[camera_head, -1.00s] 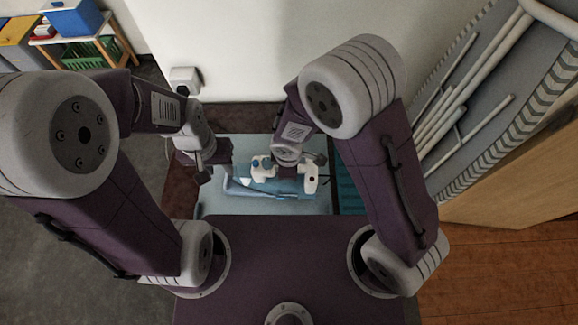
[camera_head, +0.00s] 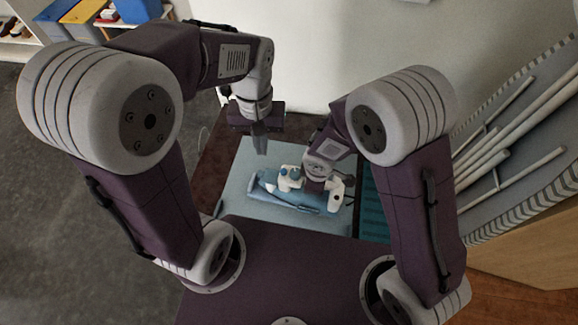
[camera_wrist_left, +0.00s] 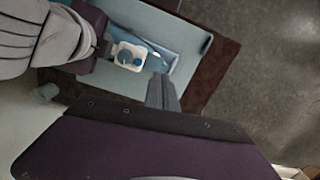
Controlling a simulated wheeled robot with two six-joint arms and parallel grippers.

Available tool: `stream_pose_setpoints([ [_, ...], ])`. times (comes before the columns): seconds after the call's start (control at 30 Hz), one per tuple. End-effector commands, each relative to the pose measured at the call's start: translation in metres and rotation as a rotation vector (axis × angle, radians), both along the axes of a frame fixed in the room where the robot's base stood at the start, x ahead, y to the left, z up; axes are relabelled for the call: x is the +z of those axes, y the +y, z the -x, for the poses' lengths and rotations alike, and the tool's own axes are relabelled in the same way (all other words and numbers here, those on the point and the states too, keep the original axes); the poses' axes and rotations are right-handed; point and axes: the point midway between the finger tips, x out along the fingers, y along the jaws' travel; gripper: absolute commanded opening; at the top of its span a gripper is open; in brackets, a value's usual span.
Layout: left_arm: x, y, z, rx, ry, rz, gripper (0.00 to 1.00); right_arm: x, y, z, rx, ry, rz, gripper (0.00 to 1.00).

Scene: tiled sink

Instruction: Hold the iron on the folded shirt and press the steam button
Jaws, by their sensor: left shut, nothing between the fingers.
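The white iron (camera_head: 337,196) with blue parts lies on the folded blue shirt (camera_head: 272,194) on a light board. My right gripper (camera_head: 318,184) is down at the iron's middle; its fingers and the handle are hidden, so I cannot tell its grip. My left gripper (camera_head: 260,146) is shut and empty, above the board's far left part, apart from the iron.
The light board (camera_head: 235,190) rests on a dark brown surface (camera_head: 216,160). A teal ribbed panel (camera_head: 372,205) lies right of the board. White pipes (camera_head: 500,140) stand at the right. The board's left part is clear.

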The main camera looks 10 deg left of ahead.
Motion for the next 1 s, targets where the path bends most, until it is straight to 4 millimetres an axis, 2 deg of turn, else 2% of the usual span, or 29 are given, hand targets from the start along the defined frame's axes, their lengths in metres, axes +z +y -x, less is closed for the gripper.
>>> stream_pose_setpoints([
  [0.03, 0.012, -0.013, -0.01, -0.036, -0.018, 0.001, 0.0, 0.0, 0.0, 0.0, 0.001, -0.001, -0.001, 0.0],
  [0.1, 0.023, -0.032, -0.022, -0.092, -0.052, 0.007, 0.0, 0.001, 0.0, -0.001, 0.001, -0.001, -0.001, 0.0],
  [0.2, 0.023, -0.045, -0.021, -0.136, -0.055, 0.009, 0.0, 0.001, 0.0, -0.001, 0.0, -0.002, -0.001, 0.0],
  [0.57, 0.02, -0.046, -0.02, -0.143, -0.054, 0.009, 0.0, 0.001, 0.001, -0.001, 0.0, -0.002, -0.002, 0.0],
  [0.67, 0.01, -0.046, -0.02, -0.142, -0.051, 0.009, 0.0, 0.001, 0.001, -0.001, 0.0, -0.002, -0.002, 0.0],
  [1.0, -0.063, -0.046, -0.019, -0.142, -0.048, 0.008, 0.0, 0.001, 0.001, -0.001, 0.001, -0.003, -0.003, 0.0],
])
